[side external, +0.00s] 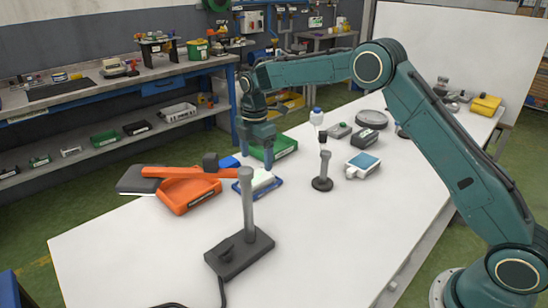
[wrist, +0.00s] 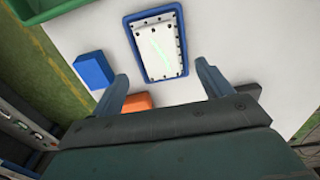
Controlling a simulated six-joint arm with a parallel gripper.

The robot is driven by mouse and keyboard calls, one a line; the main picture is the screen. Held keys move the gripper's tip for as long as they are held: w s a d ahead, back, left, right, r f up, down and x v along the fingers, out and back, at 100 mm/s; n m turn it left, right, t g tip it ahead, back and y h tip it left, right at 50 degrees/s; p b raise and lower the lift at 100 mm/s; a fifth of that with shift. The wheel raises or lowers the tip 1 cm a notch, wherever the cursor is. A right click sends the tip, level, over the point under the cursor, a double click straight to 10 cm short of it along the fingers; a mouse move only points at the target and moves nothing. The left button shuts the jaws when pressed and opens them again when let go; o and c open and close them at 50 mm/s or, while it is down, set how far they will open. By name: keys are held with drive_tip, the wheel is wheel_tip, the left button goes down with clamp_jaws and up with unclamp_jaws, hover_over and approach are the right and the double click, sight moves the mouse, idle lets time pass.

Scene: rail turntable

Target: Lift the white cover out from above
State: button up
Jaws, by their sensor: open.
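The white cover (wrist: 157,45) is a flat rectangular plate with dark dots along its edges and a pale green mark. It lies inside a blue tray (wrist: 129,24) on the white table. In the side view the cover (side external: 263,179) is partly hidden by my gripper (side external: 257,158), which points down over it, and the blue tray (side external: 270,188) shows around it. In the wrist view my gripper (wrist: 163,73) is open and empty, its fingers apart near the lower corners of the tray. I cannot tell the exact height of the fingertips above the cover.
A blue block (side external: 229,162), a green bin (side external: 282,147) and an orange box (side external: 190,196) stand close around the tray. A grey post (side external: 248,205) on a dark base rises in front. A black stand (side external: 323,172) is to the right. The table's front right is clear.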

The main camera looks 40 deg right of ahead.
sight(257, 177)
drive_tip(key=shift+f, duration=0.5)
drive_tip(key=shift+f, duration=2.6)
drive_tip(key=c, duration=1.3)
